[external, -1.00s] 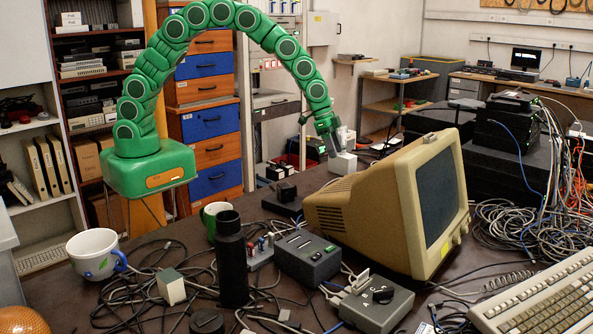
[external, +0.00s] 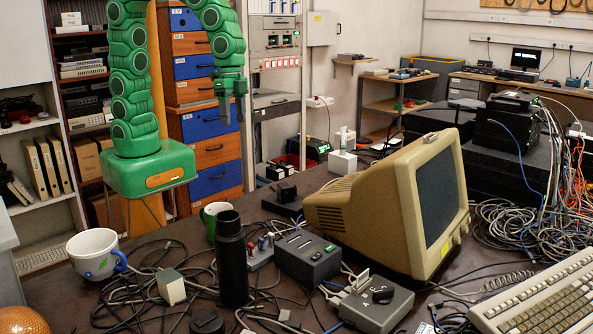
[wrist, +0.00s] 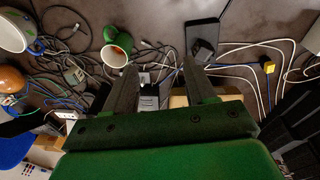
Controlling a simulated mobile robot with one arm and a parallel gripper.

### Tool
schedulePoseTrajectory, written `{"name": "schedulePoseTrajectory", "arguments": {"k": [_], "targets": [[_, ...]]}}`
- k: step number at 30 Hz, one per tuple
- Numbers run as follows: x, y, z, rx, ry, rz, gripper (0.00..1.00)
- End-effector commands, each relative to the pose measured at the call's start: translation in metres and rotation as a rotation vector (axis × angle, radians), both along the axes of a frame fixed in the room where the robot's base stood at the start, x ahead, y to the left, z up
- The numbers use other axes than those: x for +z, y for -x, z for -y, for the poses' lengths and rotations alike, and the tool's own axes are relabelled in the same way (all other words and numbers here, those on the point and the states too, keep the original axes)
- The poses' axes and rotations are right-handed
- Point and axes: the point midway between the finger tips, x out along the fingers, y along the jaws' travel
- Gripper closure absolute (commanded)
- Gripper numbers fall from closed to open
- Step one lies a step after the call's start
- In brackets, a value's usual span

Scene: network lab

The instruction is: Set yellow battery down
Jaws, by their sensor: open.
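My gripper (external: 232,115) is raised at the back left of the dark table, in front of the drawer cabinet. In the wrist view its two fingers (wrist: 159,72) are spread apart with nothing held between them. A small yellow-topped block (wrist: 268,66) with dark sides lies on the table at the right of the wrist view, among white cables and well away from the fingers. It may be the yellow battery. I cannot make it out surely in the external view. A white box (external: 343,163) with a pale upright piece on it stands at the table's back edge.
A beige monitor (external: 400,205) fills the middle right. A black bottle (external: 232,262), green mug (external: 211,218), white mug (external: 93,252) and grey boxes (external: 307,258) stand among loose cables. A small black device (external: 286,195) sits near the back edge. The air around my gripper looks clear.

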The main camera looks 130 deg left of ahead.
Motion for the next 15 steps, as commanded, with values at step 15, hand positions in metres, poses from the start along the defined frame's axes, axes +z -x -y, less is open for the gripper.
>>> {"name": "schedulePoseTrajectory", "arguments": {"k": [15], "targets": [[0.034, 0.141, 0.097, -0.102, -0.009, -0.144, 0.45]]}}
